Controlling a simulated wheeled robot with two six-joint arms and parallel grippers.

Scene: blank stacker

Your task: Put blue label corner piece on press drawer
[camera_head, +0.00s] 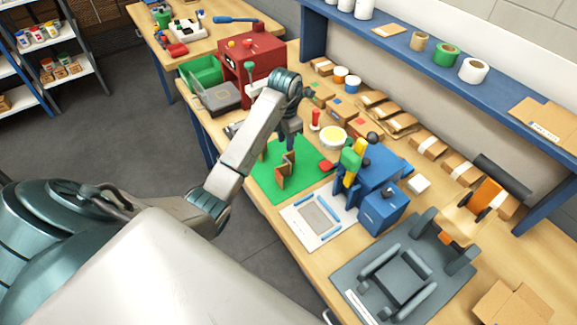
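Brown corner pieces (281,176) stand on a green mat (262,181) on the bench; I cannot make out a blue label on them. My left gripper (290,146) points down over the mat, right above or at the upper end of these pieces. Its fingertips are too small and dark to tell whether they are open or touch a piece. A blue press (380,168) with a green and yellow handle stands right of the mat. In front of it lies a white plate (303,238) with a grey panel and blue strips, which looks like its drawer. My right gripper is not in view.
A red machine (262,52) and green bin (203,72) stand at the back left. Small cartons (323,93) line the bench's rear edge. A grey fixture (396,275) lies at the front right. A blue shelf (440,75) runs behind.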

